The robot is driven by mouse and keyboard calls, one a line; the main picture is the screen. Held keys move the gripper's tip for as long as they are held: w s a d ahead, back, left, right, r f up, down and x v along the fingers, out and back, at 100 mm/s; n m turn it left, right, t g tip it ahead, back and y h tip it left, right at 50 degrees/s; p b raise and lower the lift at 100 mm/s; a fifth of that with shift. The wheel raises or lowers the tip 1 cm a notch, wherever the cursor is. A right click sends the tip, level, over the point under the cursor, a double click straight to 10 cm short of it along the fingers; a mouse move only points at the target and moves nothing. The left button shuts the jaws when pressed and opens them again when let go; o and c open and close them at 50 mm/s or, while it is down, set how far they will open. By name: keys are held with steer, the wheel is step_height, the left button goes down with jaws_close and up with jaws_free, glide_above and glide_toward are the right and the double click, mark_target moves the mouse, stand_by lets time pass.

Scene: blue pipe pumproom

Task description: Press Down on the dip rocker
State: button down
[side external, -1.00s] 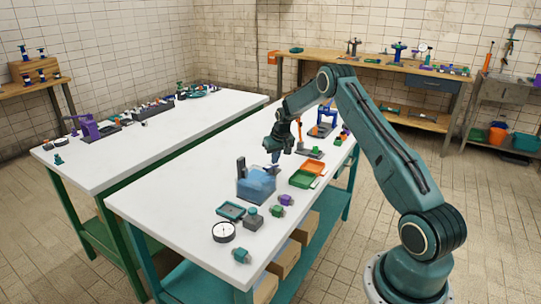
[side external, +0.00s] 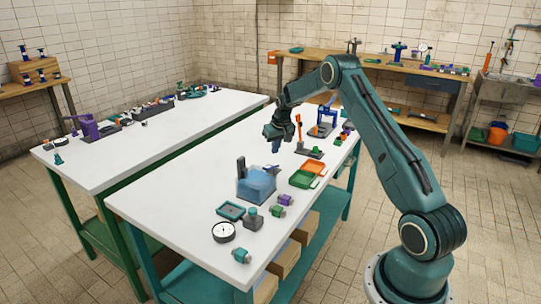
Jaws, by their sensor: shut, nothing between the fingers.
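A clear blue tank (side external: 262,186) stands on the near white table. A dark upright post (side external: 241,167) rises at its left rear; I cannot tell for certain whether this unit carries the dip rocker, as the rocker's faces are too small to make out. My gripper (side external: 276,150) points down above the table, behind and above the tank in the picture. It is shut and empty, and apart from the tank. The tank is upright, with its top in view.
Green and orange trays (side external: 304,178) lie right of the tank. A teal tray (side external: 230,211), a round gauge (side external: 223,232) and small fittings (side external: 241,256) lie in front. An orange-handled lever (side external: 299,128) stands behind the trays. The table's left half is clear.

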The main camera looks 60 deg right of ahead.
mark_target(275, 165)
steer(key=shift+r, duration=1.9)
steer(key=s+a+r+n, duration=0.1)
steer(key=s+a+r, duration=0.2)
steer(key=a+r, duration=0.45)
steer(key=s+a+r+n+t, duration=0.1)
steer(key=s+a+r, duration=0.3)
steer(key=a+r, duration=0.3)
steer(key=s+a+r+n, duration=0.1)
steer(key=s+a+r, duration=0.2)
steer(key=a+r, duration=0.45)
steer(key=s+a+f+n, duration=0.1)
steer(key=s+a, duration=0.6)
steer(key=s, duration=0.5)
steer(key=s+a+f+n+t+y, duration=0.1)
steer(key=s+a+n, duration=0.1)
steer(key=s+a, duration=0.6)
steer(key=s, duration=0.4)
steer(key=shift+s+a+f+t+y, duration=0.15)
steer(key=shift+s+f+t+y, duration=0.05)
steer(key=shift+f+t+y, duration=0.1)
